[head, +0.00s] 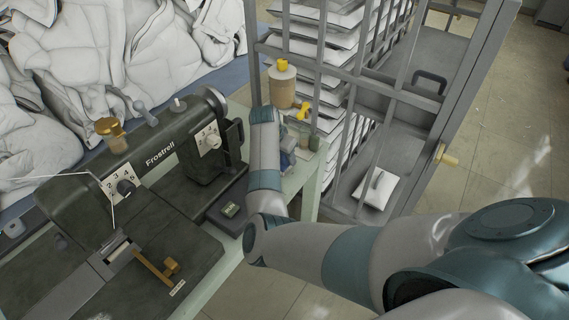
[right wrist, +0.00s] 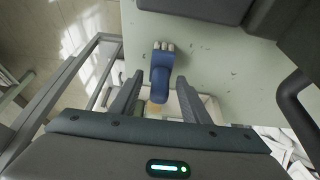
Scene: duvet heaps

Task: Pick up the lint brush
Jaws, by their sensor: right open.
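The blue lint brush (right wrist: 160,88) with a pale, ridged end lies on the pale green tabletop in the right wrist view. In the head view a bit of blue (head: 287,159) shows beside my right forearm, which hides most of that spot. My right gripper (right wrist: 160,77) is open, its two fingers on either side of the brush's blue body with gaps to both. I cannot tell how far the fingertips are above the table. My left gripper is not in view.
A dark Frostrell sewing machine (head: 160,150) stands left of my right arm. A thread cone (head: 282,88) and small items stand at the table's far end. A grey barred cart (head: 350,75) with folded white pieces is beyond. White duvets (head: 130,50) heap at the back left.

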